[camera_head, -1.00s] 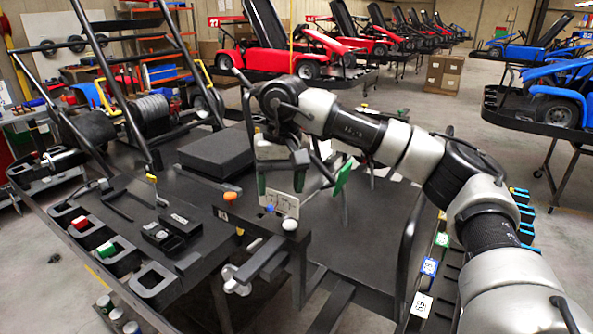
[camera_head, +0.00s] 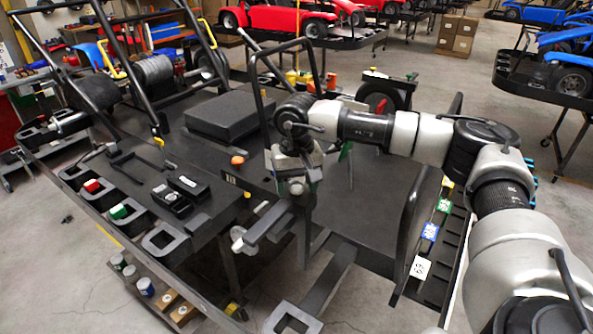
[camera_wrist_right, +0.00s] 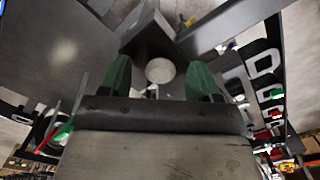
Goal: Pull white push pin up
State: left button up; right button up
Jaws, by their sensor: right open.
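The white push pin shows in the wrist view as a round pale knob (camera_wrist_right: 160,70) between the two green fingertips. In the head view my right gripper (camera_head: 298,180) hangs over the corner of the black table and mostly hides the pin. The gripper is open, with one green finger on each side of the knob and visible gaps between. How deep the fingers reach around the pin I cannot tell. My left gripper is not in view.
An orange knob (camera_head: 237,161) stands on the table to the left. A flat black block (camera_head: 230,116) and two small black boxes (camera_head: 188,186) lie farther left. A black bent-tube frame (camera_head: 262,90) rises behind my right wrist.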

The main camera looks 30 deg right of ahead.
jog(key=c, duration=1)
jog(key=shift+r+p, duration=0.3)
jog(key=shift+r, duration=0.2)
jog(key=o, duration=1)
